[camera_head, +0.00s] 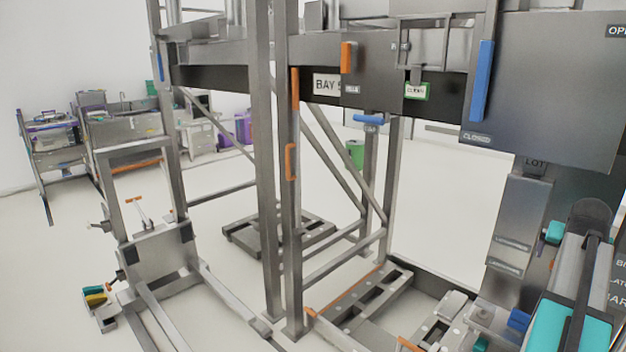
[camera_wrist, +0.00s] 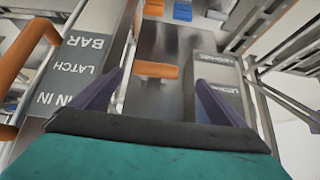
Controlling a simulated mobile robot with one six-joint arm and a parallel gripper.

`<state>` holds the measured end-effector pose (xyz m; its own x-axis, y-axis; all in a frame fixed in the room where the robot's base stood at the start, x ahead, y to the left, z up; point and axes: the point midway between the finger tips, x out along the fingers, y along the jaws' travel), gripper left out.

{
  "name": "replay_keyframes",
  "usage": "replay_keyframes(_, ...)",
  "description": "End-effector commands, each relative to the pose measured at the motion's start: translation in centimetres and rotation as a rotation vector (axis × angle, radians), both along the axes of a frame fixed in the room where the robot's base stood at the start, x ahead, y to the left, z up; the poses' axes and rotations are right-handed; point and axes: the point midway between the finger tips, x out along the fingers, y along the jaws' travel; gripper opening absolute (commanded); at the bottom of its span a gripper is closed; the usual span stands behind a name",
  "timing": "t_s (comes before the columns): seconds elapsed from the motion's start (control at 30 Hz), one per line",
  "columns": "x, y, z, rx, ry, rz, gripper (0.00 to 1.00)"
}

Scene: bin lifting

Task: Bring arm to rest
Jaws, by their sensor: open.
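In the wrist view my gripper (camera_wrist: 160,80) is open, with its two dark fingers spread apart and nothing held between them. An orange bar handle (camera_wrist: 156,69) on a grey metal face shows in the gap, beyond the fingertips; I cannot tell the distance. In the head view part of my arm (camera_head: 572,325), teal and grey, stands at the lower right, close to the dark labelled panels. My fingers cannot be made out there.
A dark plate labelled LATCH BAR (camera_wrist: 75,75) with an orange handle (camera_wrist: 28,50) is left of my gripper. A steel frame (camera_head: 262,180) fills the middle of the head view. A wheeled stand (camera_head: 150,255) is at left. A grey panel with a blue handle (camera_head: 482,80) is upper right.

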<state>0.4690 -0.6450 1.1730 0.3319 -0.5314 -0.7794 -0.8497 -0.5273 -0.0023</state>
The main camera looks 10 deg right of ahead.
Motion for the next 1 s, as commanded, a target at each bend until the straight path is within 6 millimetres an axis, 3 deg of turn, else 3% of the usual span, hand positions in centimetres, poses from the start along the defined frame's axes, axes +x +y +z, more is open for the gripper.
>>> replay_keyframes(0.17,1.9,1.9,-3.4,0.034,0.023,0.036,0.95)
replay_keyframes(0.37,5.2,5.9,-9.8,0.096,0.071,0.104,0.95)
replay_keyframes(0.7,9.7,14.9,-21.5,0.207,0.174,0.235,0.95)
replay_keyframes(1.0,11.4,23.8,-31.2,0.297,0.279,0.348,0.95)
